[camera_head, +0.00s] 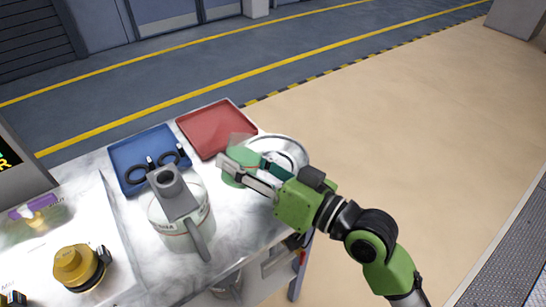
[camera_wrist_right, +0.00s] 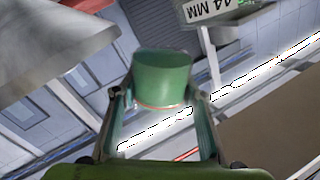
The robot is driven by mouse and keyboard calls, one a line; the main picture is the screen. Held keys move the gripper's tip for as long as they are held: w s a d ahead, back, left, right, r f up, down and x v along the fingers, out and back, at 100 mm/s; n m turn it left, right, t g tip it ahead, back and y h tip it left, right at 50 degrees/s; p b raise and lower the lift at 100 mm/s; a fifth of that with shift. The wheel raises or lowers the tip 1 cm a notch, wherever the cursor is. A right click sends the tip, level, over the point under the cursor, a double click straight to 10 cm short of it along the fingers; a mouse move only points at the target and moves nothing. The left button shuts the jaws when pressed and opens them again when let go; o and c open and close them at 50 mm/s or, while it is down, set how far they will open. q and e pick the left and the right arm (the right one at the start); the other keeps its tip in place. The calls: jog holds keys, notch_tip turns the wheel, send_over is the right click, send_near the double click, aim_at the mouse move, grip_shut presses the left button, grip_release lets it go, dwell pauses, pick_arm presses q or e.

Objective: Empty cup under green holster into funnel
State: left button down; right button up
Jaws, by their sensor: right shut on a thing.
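My right gripper (camera_head: 232,168) is shut on a green cup (camera_head: 240,160) above the right part of the table, near the red tray. In the right wrist view the green cup (camera_wrist_right: 162,78) sits between both fingers of the right gripper (camera_wrist_right: 162,105). Its contents cannot be seen. A round silvery thing (camera_head: 292,148), perhaps the funnel, lies just behind and right of the gripper, partly hidden by it. A large grey cone-like surface (camera_wrist_right: 45,45) shows at upper left in the wrist view. My left gripper is not in view.
A pale container with a grey top and handle (camera_head: 185,235) stands in front. Behind it are a blue tray (camera_head: 120,152) with black looped items and a red tray (camera_head: 195,125). A yellow-capped part (camera_head: 75,265) is at lower left. The floor right of the table is clear.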

jog(key=shift+w+d+r+m, duration=0.2)
jog(key=shift+w+m, duration=0.1)
jog(key=shift+m, duration=0.2)
jog(key=shift+w+d+r+m, duration=0.15)
jog(key=shift+w+d+m, duration=0.1)
jog(key=shift+m, duration=0.25)
jog(key=shift+w+f+m, duration=0.15)
jog(key=shift+f+m, duration=0.1)
jog(key=shift+m, duration=0.45)
dwell(0.6)
jog(key=shift+f+m, duration=0.4)
jog(key=shift+m, duration=0.6)
dwell(0.6)
jog(key=shift+d+r+m+p, duration=0.1)
jog(key=shift+r+m+p, duration=0.3)
jog(key=shift+m+p, duration=0.45)
dwell(0.6)
jog(key=shift+w+f+m, duration=0.1)
jog(key=shift+f+m, duration=0.3)
jog(key=shift+m, duration=0.45)
dwell(0.5)
jog(key=shift+w+d+r, duration=0.1)
jog(key=shift+d+r, duration=0.05)
jog(key=shift+w+d+r+m+p, duration=0.35)
jog(key=shift+w+m+p, duration=0.15)
jog(key=shift+m+p, duration=0.6)
